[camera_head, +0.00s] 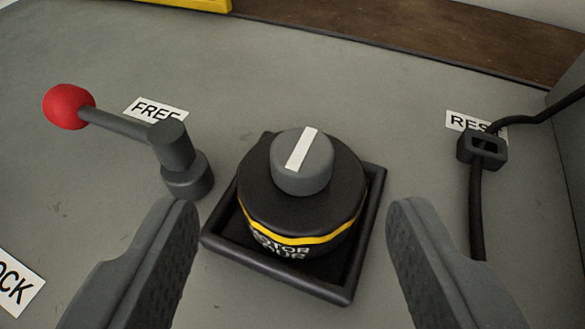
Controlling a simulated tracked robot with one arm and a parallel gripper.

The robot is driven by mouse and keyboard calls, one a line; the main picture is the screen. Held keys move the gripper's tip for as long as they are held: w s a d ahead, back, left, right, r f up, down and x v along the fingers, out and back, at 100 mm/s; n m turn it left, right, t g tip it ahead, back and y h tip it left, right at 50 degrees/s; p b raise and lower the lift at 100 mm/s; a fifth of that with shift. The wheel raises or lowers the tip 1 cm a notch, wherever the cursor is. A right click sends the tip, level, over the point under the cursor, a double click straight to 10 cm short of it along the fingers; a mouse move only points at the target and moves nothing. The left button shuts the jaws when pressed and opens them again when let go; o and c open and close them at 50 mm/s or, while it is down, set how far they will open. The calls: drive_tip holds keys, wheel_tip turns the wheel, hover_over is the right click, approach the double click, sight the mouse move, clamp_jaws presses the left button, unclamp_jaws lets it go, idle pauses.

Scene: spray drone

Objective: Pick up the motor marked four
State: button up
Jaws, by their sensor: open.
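The motor (270,213) is a black round body with a yellow band and white lettering, partly cut off, that reads like "MOTOR FOUR". On its top is a grey knob (303,163) with a white bar. The motor sits in a square black tray (345,290) with a raised rim. My gripper (292,225) is open. One finger is to the left of the motor and one to the right, both apart from it and nearer to the camera.
A lever with a red ball (69,106) stands left of the motor, by a "FREE" label (155,110). A partly cut label (15,284) reads "OCK". At right, a black cable with a connector (482,147) partly covers a "RES" label (463,121). A yellow edge (185,4) shows at the top.

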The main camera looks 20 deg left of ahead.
sight(302, 141)
drive_tip(key=x, duration=0.4)
drive_tip(key=shift+w+a+f+b, duration=0.1)
drive_tip(key=shift+w+f+b, duration=0.1)
drive_tip(key=shift+w+b, duration=0.1)
drive_tip(key=shift+d+b+x, duration=0.1)
drive_tip(key=shift+b+x, duration=0.25)
drive_tip(key=shift+x, duration=0.9)
drive_tip(key=shift+d+b+x, duration=0.15)
drive_tip(key=shift+b+x, duration=0.15)
drive_tip(key=shift+x, duration=0.95)
drive_tip(key=shift+f, duration=0.2)
clamp_jaws()
